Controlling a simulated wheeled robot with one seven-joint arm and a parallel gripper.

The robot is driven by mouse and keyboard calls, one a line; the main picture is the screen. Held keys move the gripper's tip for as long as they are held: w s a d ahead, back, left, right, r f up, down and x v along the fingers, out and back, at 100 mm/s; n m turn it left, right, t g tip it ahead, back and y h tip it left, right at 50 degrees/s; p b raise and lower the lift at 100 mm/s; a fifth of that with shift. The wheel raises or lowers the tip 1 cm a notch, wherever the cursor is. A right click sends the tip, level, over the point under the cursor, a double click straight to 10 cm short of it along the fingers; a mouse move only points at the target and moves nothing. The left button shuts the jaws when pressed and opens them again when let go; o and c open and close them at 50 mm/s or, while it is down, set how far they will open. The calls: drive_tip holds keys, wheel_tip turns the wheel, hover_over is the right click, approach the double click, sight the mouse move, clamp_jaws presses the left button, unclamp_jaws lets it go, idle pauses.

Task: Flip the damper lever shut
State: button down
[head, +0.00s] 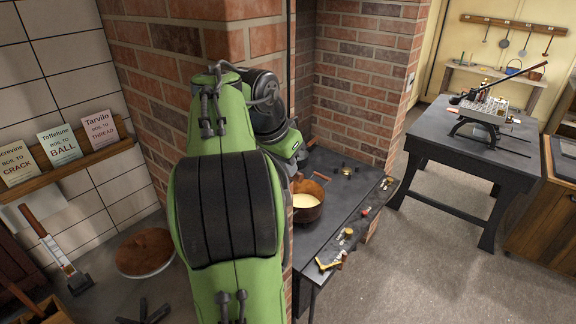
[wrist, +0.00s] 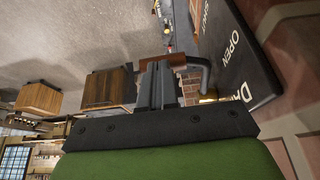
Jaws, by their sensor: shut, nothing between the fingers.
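The damper lever shows in the wrist view as a bent grey metal rod (wrist: 204,68) with a brown grip (wrist: 180,59). A dark damper plate (wrist: 238,50) beside it carries the words OPEN and SHUT, with a partly cut-off word starting "DA". The rod is nearer the OPEN lettering. My gripper (wrist: 157,66) is shut and empty, its fingertips at the brown grip and overlapping it in the picture. I cannot tell whether they touch. In the head view the brick chimney and my green arm hide the lever, plate and fingertips.
Brick chimney walls (head: 364,62) stand close around my arm. A copper pot (head: 308,212) with pale yellow contents sits on the dark stove top (head: 335,240). A dark table (head: 440,135) with a roller machine (head: 488,107) stands right. Open floor (head: 430,260) lies between.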

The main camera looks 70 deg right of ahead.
drive_tip(key=s+d+f+g+h+b, duration=0.1)
drive_tip(key=f+h+b, duration=0.3)
drive_tip(key=b, duration=0.7)
drive_tip(key=s+d+f+g+h+b, duration=0.1)
drive_tip(key=d+f+g+h+b, duration=0.1)
drive_tip(key=d+f+h+b, duration=0.2)
drive_tip(key=shift+s+d+f+g+h+b, duration=0.4)
drive_tip(key=shift+f+b, duration=1.4)
drive_tip(key=shift+b, duration=2.05)
drive_tip(key=shift+w+a, duration=0.1)
